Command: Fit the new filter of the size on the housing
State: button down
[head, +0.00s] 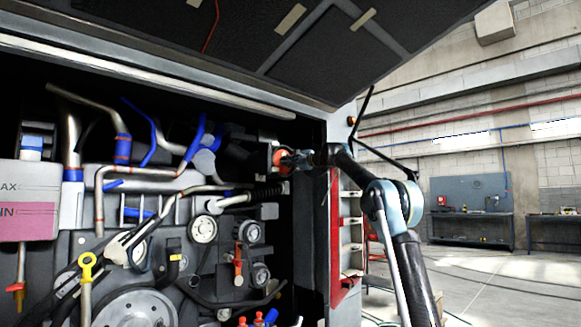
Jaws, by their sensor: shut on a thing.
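My gripper (296,160) is at the right end of the engine bay and is shut on a small orange round part (281,157), which looks like the filter. The part sits against or just in front of a dark fitting (262,159) that may be the housing. I cannot tell whether the two touch or how far the part is seated. No size marking is readable on either. The fingers are small and dark, partly lost against the shadowed bay wall.
The engine with pulleys (203,229) and pipes fills the left. A pink-banded tank (29,200) is at far left. The raised hatch (290,45) hangs overhead. A red shelf rack (347,235) stands close by my arm. Workbenches (470,229) stand far behind; the floor at right is mostly open.

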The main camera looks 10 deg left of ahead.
jog(key=shift+f+x, duration=0.15)
jog(key=shift+x, duration=0.75)
jog(key=shift+f+x, duration=0.2)
jog(key=shift+x, duration=0.7)
jog(key=c, duration=1.6)
grip_release()
jog(key=shift+w, duration=0.1)
jog(key=shift+o, duration=0.2)
jog(key=o, duration=0.4)
jog(key=shift+d, duration=0.1)
jog(key=shift+v, duration=3.9)
jog(key=shift+d, duration=0.1)
jog(key=v, duration=1.1)
jog(key=shift+s+d+f, duration=0.1)
jog(key=shift+s+d, duration=0.1)
jog(key=shift+d, duration=0.1)
